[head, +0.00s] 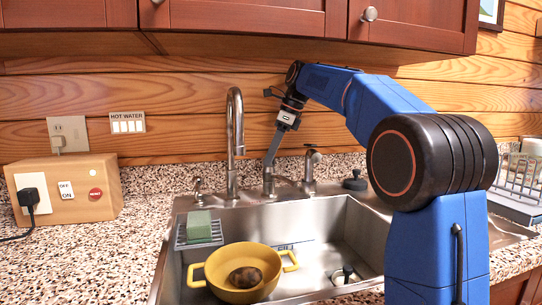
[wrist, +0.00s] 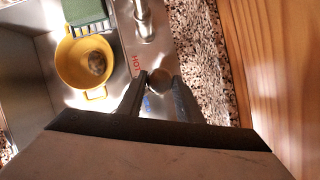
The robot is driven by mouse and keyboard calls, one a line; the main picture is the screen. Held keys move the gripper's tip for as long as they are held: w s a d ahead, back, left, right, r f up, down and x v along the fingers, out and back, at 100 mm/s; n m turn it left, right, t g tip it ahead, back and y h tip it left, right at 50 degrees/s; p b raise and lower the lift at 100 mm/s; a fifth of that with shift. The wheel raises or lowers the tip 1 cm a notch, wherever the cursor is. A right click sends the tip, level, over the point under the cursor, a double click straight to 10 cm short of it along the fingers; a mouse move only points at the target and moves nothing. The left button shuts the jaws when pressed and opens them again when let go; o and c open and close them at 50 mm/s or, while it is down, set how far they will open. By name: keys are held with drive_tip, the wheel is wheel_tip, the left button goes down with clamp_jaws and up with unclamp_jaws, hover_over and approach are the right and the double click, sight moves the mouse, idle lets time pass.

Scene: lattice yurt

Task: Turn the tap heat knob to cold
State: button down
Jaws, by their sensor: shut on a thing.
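The tap heat knob (wrist: 160,77) is a small round metal knob on the sink's back ledge. It also shows in the head view (head: 269,183), right of the tall curved tap (head: 235,130). My gripper (wrist: 159,76) comes down from above, one finger on each side of the knob, and is shut on it. In the wrist view a red HOT label (wrist: 135,63) lies on the ledge near the knob, toward the tap, and a blue label (wrist: 147,103) lies near my finger. The knob's pointing direction cannot be told.
The steel sink (head: 345,225) holds a yellow pot (head: 212,272) with a brown round item in it. A green sponge (head: 199,224) sits on a rack at left. A small spout (head: 310,165) stands right of the knob. A wooden wall lies close behind.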

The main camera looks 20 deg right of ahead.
drive_tip(key=shift+n+g, duration=0.3)
drive_tip(key=shift+n, duration=0.3)
drive_tip(key=c, duration=1.3)
unclamp_jaws()
drive_tip(key=shift+o, duration=0.2)
